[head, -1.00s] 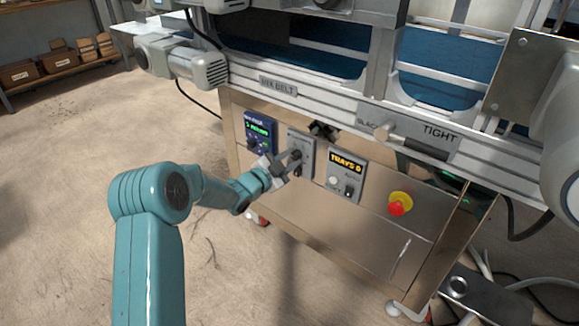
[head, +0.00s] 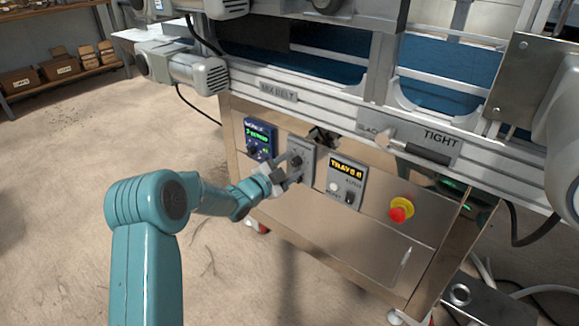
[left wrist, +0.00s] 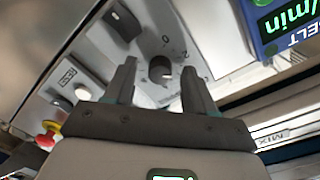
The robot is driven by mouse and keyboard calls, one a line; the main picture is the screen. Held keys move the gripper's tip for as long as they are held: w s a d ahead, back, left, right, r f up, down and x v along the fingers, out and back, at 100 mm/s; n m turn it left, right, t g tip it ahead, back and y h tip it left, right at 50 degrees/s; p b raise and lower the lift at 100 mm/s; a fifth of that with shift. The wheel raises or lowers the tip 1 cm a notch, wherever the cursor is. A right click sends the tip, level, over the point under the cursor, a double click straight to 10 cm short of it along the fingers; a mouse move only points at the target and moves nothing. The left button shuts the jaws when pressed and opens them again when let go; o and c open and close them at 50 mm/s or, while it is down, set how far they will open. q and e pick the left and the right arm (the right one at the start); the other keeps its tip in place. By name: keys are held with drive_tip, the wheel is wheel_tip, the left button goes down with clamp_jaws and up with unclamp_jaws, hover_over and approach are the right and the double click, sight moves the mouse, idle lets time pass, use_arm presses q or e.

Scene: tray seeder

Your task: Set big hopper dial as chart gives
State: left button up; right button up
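A light grey panel (head: 306,151) with a dark dial (head: 296,161) is on the front of the steel cabinet. My left gripper (head: 297,168) is in front of this panel. In the left wrist view, the gripper (left wrist: 158,68) is open, its two dark fingers apart. A round dark dial (left wrist: 160,69) with marks around it, including a 0 and a 2, shows between the fingertips; I cannot tell if they touch it. Another dark knob (left wrist: 123,22) is at the upper left. I cannot read which dial is the big hopper one. No chart is readable.
A blue display box (head: 260,139) is left of the panel, and a TRAYS display box (head: 347,180) is right of it. A red stop button (head: 399,211) sits farther right. A SLACK/TIGHT lever (head: 388,138) and belt frame overhang above. Floor at left is clear.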

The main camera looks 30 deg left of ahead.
use_arm(q)
drive_tip(key=s+a+p, duration=0.1)
drive_tip(key=s+p, duration=0.3)
drive_tip(key=s, duration=1.2)
drive_tip(key=shift+a+r, duration=0.35)
drive_tip(key=shift+a, duration=0.05)
use_arm(e)
drive_tip(key=shift+g, duration=0.6)
drive_tip(key=s+r, duration=0.2)
drive_tip(key=r, duration=0.1)
drive_tip(key=s+r, duration=0.1)
drive_tip(key=shift+s+a+r, duration=0.15)
drive_tip(key=shift+a+r, duration=0.05)
drive_tip(key=shift+a, duration=0.1)
use_arm(q)
drive_tip(key=shift+s, duration=0.1)
